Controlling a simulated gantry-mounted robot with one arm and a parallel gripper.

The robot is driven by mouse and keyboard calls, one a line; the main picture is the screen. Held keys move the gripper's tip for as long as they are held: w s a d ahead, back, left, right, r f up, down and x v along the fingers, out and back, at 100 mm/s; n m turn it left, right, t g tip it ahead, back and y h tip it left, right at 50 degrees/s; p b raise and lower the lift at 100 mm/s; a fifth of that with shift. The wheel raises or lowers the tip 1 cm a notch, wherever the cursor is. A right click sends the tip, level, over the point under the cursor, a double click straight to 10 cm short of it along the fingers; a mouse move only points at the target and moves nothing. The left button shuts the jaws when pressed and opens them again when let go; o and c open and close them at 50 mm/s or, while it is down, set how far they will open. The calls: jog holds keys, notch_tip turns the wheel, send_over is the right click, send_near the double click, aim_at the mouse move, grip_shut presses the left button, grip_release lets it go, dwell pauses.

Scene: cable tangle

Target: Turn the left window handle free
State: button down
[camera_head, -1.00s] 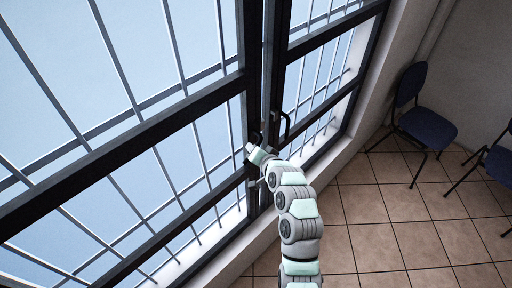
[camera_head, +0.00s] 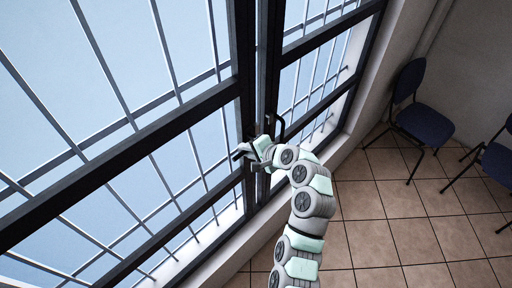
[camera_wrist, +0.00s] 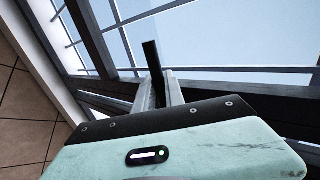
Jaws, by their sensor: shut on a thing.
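Two dark window frames meet at a central post. My gripper (camera_head: 241,151) is at the left frame, its fingers pointing left in the head view. In the wrist view, the left window handle (camera_wrist: 152,57) is a dark bar that sticks out between the two grey fingers of my gripper (camera_wrist: 160,92), which is shut on it. In the head view my gripper covers most of the left handle, so its exact angle is hard to tell. The right window handle (camera_head: 278,126) is a dark curved bar on the right frame, just right of my gripper and apart from it.
Metal bars (camera_head: 105,65) stand beyond the glass. A pale sill (camera_head: 215,247) runs below the window. Dark blue chairs (camera_head: 424,122) stand at the right by the wall. The tiled floor (camera_head: 385,220) between them and the window is clear.

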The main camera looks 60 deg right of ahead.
jog(key=shift+r, duration=0.1)
dwell(0.3)
jog(key=c, duration=1.4)
grip_release()
jog(key=b+v, duration=0.2)
jog(key=v, duration=0.8)
jog(key=shift+s+r, duration=0.15)
jog(key=shift+s, duration=0.2)
